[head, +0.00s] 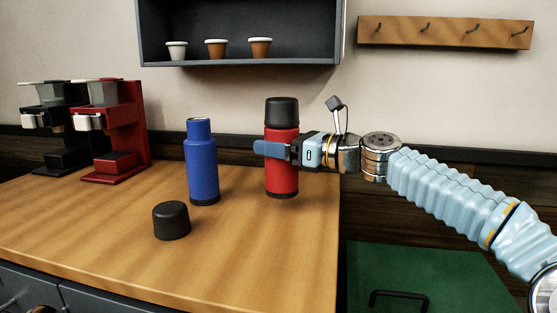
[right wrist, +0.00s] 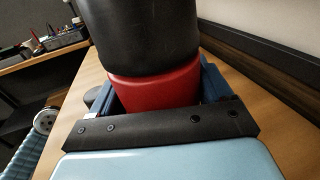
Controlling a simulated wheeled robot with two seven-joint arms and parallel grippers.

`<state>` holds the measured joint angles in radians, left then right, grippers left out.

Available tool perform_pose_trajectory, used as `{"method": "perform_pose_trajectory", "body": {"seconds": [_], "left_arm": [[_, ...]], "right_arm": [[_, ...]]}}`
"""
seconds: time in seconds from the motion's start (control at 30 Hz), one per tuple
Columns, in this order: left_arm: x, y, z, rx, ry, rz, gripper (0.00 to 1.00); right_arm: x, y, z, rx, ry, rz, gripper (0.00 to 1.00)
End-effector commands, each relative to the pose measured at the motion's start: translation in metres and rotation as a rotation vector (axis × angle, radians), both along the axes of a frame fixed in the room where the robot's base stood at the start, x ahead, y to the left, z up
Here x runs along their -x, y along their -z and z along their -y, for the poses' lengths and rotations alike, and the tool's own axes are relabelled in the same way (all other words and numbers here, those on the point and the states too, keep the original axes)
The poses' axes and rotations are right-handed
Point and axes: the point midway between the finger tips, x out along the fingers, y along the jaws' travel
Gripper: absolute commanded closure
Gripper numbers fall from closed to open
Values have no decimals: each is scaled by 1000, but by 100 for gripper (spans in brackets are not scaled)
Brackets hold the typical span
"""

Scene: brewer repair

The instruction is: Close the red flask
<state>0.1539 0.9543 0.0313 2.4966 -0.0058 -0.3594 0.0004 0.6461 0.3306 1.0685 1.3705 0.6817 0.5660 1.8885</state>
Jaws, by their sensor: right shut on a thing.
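The red flask (head: 282,178) stands upright on the wooden counter near its right end. A black cap (head: 282,112) sits on its top; I cannot tell how tightly it is seated. My right gripper (head: 277,150) reaches in from the right and is shut around the flask's body, below the cap. In the right wrist view the red body (right wrist: 152,91) is between the fingers, with the black cap (right wrist: 142,38) above it. My left gripper is in neither view.
A blue flask (head: 202,170) without a black cap stands left of the red one. A loose black cap (head: 171,221) lies on the counter (head: 255,260) in front of it. Red (head: 130,120) and black (head: 55,140) brewers stand at the left. A shelf with small cups (head: 216,48) hangs above.

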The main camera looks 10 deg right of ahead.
Motion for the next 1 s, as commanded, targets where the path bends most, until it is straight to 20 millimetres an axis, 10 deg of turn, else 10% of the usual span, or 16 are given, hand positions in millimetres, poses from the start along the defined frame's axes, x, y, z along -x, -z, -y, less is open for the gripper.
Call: {"method": "perform_pose_trajectory", "body": {"seconds": [0.23, 0.6, 0.63, 0.73, 1.0], "left_arm": [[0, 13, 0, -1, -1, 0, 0], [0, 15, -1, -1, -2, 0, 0], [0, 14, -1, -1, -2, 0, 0], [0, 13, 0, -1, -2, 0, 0], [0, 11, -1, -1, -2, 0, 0]], "right_arm": [[-5, 36, 4, -2, 2, -2, 100], [-4, 39, 2, 0, 1, 0, 100], [-4, 38, 3, 1, 1, -1, 17], [-4, 38, 3, 1, 1, -1, 1], [-4, 35, 3, -1, 1, -1, 0]]}}
